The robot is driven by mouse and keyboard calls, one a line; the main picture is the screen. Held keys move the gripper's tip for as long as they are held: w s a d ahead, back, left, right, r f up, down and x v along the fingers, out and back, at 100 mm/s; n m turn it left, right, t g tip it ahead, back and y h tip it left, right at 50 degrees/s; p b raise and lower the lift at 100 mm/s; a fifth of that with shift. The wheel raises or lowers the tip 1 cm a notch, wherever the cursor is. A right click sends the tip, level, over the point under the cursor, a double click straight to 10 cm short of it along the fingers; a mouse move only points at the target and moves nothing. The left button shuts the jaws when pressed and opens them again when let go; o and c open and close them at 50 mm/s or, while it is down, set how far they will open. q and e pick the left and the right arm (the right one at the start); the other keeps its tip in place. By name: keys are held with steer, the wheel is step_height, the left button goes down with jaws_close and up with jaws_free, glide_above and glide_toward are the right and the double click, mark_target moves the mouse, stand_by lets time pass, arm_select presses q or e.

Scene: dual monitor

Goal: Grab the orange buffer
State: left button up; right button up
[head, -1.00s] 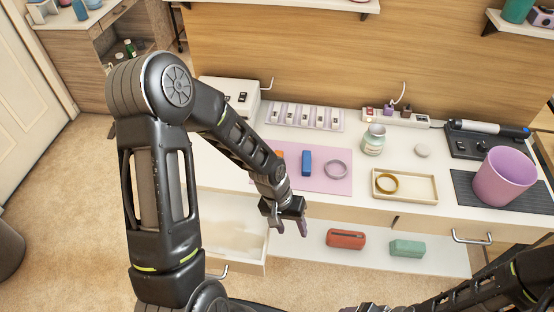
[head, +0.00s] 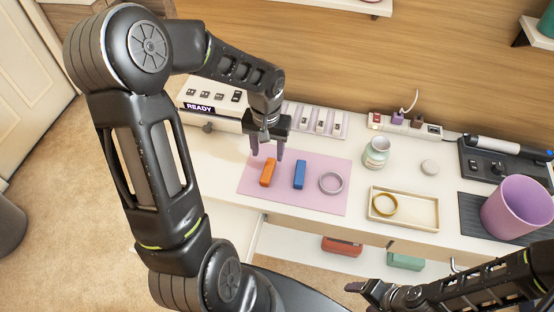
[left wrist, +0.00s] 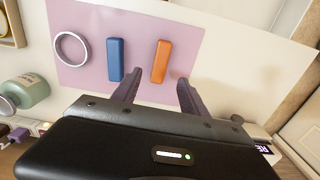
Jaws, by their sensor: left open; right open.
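The orange buffer (head: 268,172) is a small upright-looking block on the pink mat (head: 320,198), left of a blue block (head: 300,174). My left gripper (head: 267,157) is open and points down just behind the orange buffer, above the mat's back edge. In the left wrist view the orange buffer (left wrist: 160,61) lies ahead of the open fingers (left wrist: 157,90), nearer the left finger, with nothing between them. My right gripper (head: 368,290) is at the bottom of the head view, away from the mat and empty.
A grey ring (head: 331,183) lies on the mat. A tray with a yellow ring (head: 385,205), a glass jar (head: 377,153) and a purple cup (head: 518,207) stand to the right. A white box marked READY (head: 210,100) stands behind left. An open drawer is below.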

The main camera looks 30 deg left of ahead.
mark_target(268, 168)
arm_select(q)
steer(key=shift+s+r, duration=0.1)
steer(key=shift+s, duration=0.15)
steer(key=shift+w+f, duration=0.1)
steer(key=shift+f, duration=1.25)
steer(key=f+p, duration=0.1)
steer(key=f, duration=0.4)
steer(key=shift+w+f, duration=0.1)
steer(key=shift+w, duration=0.1)
steer(key=shift+c, duration=0.3)
jaws_close()
